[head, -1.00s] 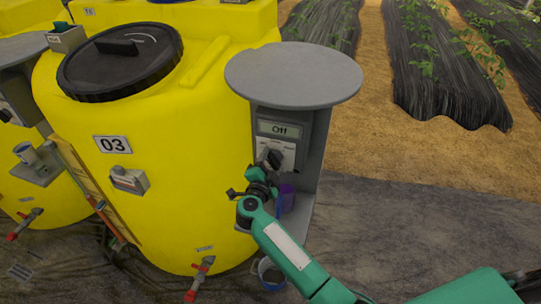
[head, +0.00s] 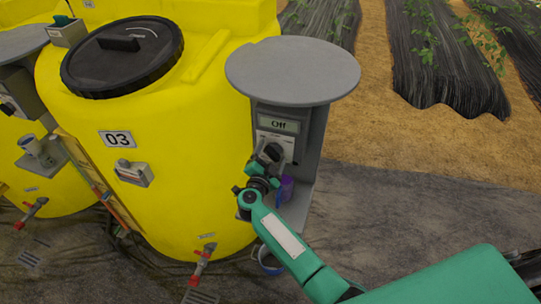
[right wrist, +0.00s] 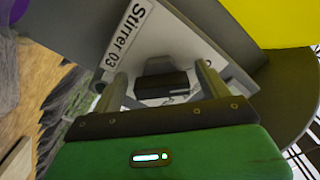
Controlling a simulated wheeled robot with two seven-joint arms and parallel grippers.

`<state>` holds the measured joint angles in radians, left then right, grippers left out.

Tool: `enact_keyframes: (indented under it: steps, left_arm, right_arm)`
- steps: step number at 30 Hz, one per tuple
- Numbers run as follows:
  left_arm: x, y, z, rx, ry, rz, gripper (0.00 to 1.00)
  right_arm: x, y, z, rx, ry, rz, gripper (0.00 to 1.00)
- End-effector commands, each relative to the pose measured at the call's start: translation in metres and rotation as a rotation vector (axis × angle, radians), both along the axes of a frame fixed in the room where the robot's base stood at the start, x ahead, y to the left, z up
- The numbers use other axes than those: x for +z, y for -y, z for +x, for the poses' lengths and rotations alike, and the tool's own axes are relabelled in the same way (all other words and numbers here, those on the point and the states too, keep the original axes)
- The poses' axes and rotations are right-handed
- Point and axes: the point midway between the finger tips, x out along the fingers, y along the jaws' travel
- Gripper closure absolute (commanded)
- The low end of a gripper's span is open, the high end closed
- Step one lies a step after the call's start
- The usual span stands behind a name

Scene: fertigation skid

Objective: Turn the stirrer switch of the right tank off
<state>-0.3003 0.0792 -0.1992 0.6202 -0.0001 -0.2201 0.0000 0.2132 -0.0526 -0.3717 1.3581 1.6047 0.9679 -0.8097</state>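The right tank (head: 195,160) is yellow and marked 03. Its grey stirrer box (head: 305,150) stands at its right side under a round grey cover (head: 293,70). The box's display (head: 279,125) reads Off. The dark stirrer switch (head: 271,152) is below it, partly covered by my right gripper (head: 266,163). In the right wrist view the black switch (right wrist: 163,80) sits on a plate labelled Stirrer 03. My right gripper's two fingers (right wrist: 160,90) stand on either side of it with gaps, so it is open. My left gripper is not in view.
A purple cup (head: 286,188) stands on the box's shelf behind my right arm. A bucket (head: 268,262) is on the ground below. A red-handled valve (head: 203,262) sticks out low on the tank. Another yellow tank (head: 30,200) is at left. Open ground lies right.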

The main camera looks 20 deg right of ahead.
Motion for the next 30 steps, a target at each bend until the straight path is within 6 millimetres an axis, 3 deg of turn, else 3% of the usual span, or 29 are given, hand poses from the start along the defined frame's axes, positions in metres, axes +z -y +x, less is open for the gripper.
enact_keyframes:
  steps: [10,21,30]
  left_arm:
    - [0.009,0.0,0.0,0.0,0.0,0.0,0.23]
    - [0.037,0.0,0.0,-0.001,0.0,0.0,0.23]
    - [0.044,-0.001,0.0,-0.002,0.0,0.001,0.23]
  right_arm:
    - [0.003,-0.008,-0.011,0.001,-0.001,0.002,0.23]
    - [0.002,-0.054,-0.079,0.001,-0.004,0.003,0.23]
    - [0.001,-0.075,-0.111,0.0,-0.001,0.002,0.23]
